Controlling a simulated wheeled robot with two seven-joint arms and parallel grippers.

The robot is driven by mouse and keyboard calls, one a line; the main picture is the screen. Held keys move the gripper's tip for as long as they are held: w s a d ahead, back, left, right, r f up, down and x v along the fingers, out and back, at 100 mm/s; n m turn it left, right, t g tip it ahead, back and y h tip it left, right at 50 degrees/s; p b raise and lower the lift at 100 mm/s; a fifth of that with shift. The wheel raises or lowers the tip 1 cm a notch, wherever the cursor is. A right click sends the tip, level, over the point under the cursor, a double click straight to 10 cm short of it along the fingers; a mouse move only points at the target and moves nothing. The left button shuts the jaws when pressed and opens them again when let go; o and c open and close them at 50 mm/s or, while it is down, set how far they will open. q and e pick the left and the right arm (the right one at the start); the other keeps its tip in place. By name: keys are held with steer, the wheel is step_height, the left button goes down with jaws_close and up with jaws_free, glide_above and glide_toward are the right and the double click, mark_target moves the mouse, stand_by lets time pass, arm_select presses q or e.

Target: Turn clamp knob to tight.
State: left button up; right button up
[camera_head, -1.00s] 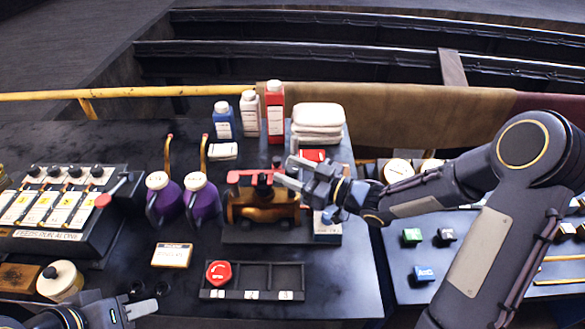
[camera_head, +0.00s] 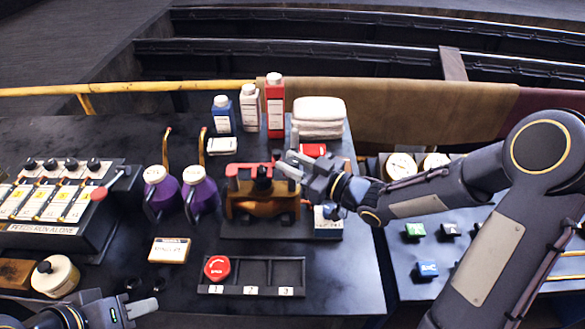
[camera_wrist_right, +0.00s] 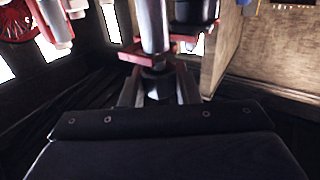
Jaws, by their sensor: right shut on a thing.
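A brass-brown clamp (camera_head: 262,207) stands on a dark base in the middle of the bench. It has a red bar (camera_head: 243,171) across its top and a dark knob (camera_head: 263,184) at its centre. My right gripper (camera_head: 287,167) reaches in from the right at the top of the clamp and is shut. In the right wrist view its fingers stand either side of a dark round part, seemingly the knob (camera_wrist_right: 157,86), below a red bar (camera_wrist_right: 150,55). The knob's setting cannot be read. My left gripper (camera_head: 136,308) is at the lower left, away from the clamp; its jaw opening is unclear.
Two purple jugs (camera_head: 201,195) stand left of the clamp. Bottles, including a red one (camera_head: 275,108), and folded white cloths (camera_head: 319,117) stand behind it. A black slotted tray (camera_head: 252,263) with a red knob (camera_head: 217,267) lies in front. The bench's front right is clear.

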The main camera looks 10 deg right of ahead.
steer(key=m+t+h+b, duration=0.1)
steer(key=h+b, duration=0.1)
steer(key=b, duration=0.1)
steer(key=m+t+h+b, duration=0.1)
steer(key=h+b, duration=0.1)
steer(key=b, duration=0.1)
steer(key=m+t+h+b, duration=0.1)
steer(key=m+b, duration=0.1)
steer(key=b, duration=0.1)
steer(key=shift+s+a+f+t+h, duration=0.1)
steer(key=shift+a+f+t+h, duration=0.1)
steer(key=shift+f+t+h, duration=0.15)
steer(key=shift+r+m+t+h+b, duration=0.2)
steer(key=shift+m+t+h+b, duration=0.25)
steer(key=shift+m+h+b, duration=0.5)
steer(key=shift+r+m+h, duration=0.15)
steer(key=shift+m+h, duration=0.4)
steer(key=shift+h, duration=0.65)
steer(key=m+h+p, duration=0.1)
steer(key=m+h, duration=0.2)
steer(key=h, duration=0.2)
steer(key=shift+d+r+m+h+p, duration=0.15)
steer(key=shift+m+h+p, duration=0.2)
steer(key=shift+m+h, duration=1.35)
steer(key=shift+g+h, duration=0.3)
steer(key=shift+h, duration=0.1)
steer(key=o, duration=0.9)
steer(key=shift+o, duration=0.2)
